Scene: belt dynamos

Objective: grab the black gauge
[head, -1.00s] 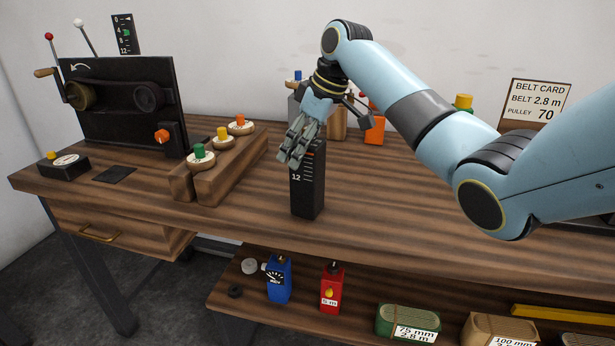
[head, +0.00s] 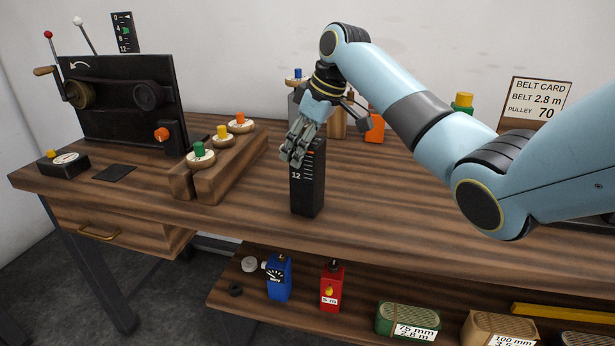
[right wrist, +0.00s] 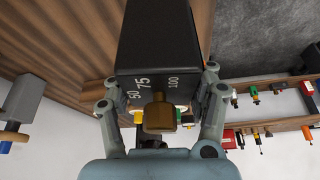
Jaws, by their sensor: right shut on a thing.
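The black gauge (head: 308,195) is a tall dark block with a white scale and the number 12, standing upright on the wooden bench. My right gripper (head: 297,152) is at its top, coming from above, and is shut on it. In the right wrist view the gauge (right wrist: 157,40) lies between the two fingers of my right gripper (right wrist: 158,92). The face toward the camera carries the numbers 50, 75 and 100 and a brass knob (right wrist: 160,112). My left gripper is not in view.
A wooden stand (head: 212,184) with green, yellow and orange knobbed discs is left of the gauge. Behind it stands a black belt machine (head: 120,128). An orange object (head: 375,130) is behind my gripper. The bench top (head: 400,215) right of the gauge is clear.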

